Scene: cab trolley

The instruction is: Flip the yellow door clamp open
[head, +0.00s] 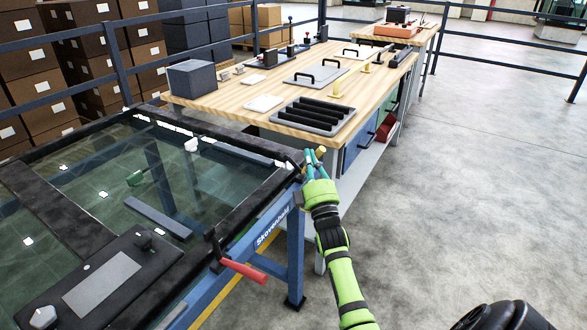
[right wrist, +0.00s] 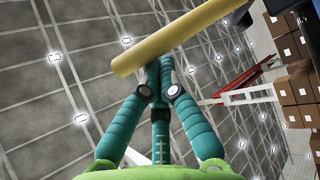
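The yellow door clamp handle (head: 321,151) is at the far right corner of the framed glass door on the trolley, small and partly hidden by my fingers in the head view. In the right wrist view the yellow handle (right wrist: 180,37) is a long slanted bar across the top. My right gripper (head: 312,158) has teal fingers on a green arm. In the wrist view its fingertips (right wrist: 160,64) are drawn together at the bar's lower edge, apparently touching it. No finger shows across the bar's front. The clamp's base is hidden. My left gripper is not in view.
A red clamp handle (head: 243,270) sticks out from the near right door edge. Blue trolley legs (head: 296,257) stand below. A wooden workbench (head: 195,102) with trays and tools is close behind my right gripper. The floor (head: 480,170) to the right is clear.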

